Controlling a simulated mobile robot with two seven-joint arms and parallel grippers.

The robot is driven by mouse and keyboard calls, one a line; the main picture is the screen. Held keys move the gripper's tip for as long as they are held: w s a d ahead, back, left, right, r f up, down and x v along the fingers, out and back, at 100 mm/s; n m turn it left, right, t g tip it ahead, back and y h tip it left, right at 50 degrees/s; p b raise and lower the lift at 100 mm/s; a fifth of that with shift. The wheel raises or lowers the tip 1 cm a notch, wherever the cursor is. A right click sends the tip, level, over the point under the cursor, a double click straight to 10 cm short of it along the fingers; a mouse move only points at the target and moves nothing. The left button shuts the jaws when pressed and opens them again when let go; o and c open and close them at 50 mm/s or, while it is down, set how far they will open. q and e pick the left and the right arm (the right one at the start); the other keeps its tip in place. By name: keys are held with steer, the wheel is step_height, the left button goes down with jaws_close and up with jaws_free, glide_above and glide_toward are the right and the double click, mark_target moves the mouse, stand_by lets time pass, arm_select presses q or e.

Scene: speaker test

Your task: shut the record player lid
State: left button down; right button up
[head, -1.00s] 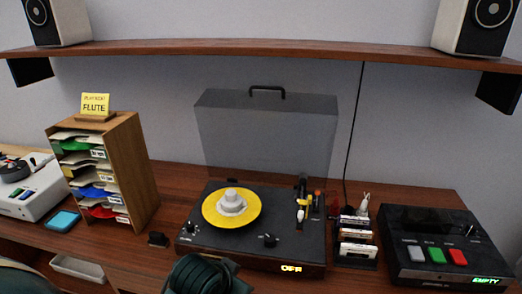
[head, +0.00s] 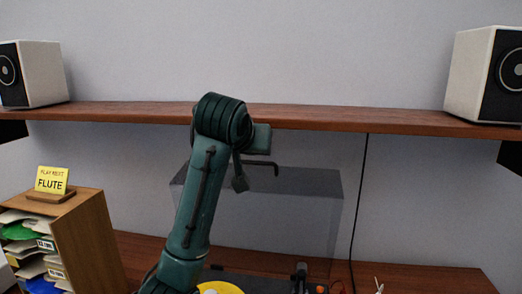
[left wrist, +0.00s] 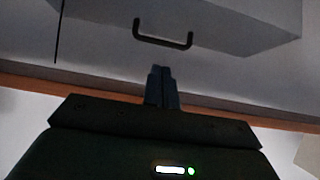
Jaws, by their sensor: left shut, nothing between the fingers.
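The record player's clear grey lid (head: 290,205) stands open and upright behind the deck, its black handle (head: 276,168) along the top edge. Only a strip of the deck (head: 262,283) and part of the yellow record (head: 220,288) show at the bottom of the head view. My left gripper (head: 240,184) points down near the lid's top edge, left of the handle. In the left wrist view its fingers (left wrist: 160,72) are shut and empty, with a gap between them and the handle (left wrist: 163,40); the lid (left wrist: 235,25) fills the top. My right gripper is out of view.
A wooden shelf (head: 330,118) runs along the wall behind my left arm, with a speaker (head: 35,75) at the left and another (head: 488,75) at the right. A wooden sleeve rack (head: 90,235) with a FLUTE card (head: 51,181) stands at the left.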

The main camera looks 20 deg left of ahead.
mark_target(256, 162)
arm_select(q)
steer(key=p+x, duration=0.1)
steer(key=x, duration=0.3)
steer(key=p+x, duration=0.1)
steer(key=x, duration=0.3)
steer(key=shift+w+a+r, duration=0.1)
steer(key=shift+w, duration=0.3)
steer(key=shift+w+a+f, duration=0.1)
steer(key=shift+w+f, duration=0.2)
steer(key=shift+w, duration=0.15)
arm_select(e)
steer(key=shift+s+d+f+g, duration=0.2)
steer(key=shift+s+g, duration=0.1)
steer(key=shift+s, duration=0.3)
arm_select(q)
steer(key=shift+f, duration=0.1)
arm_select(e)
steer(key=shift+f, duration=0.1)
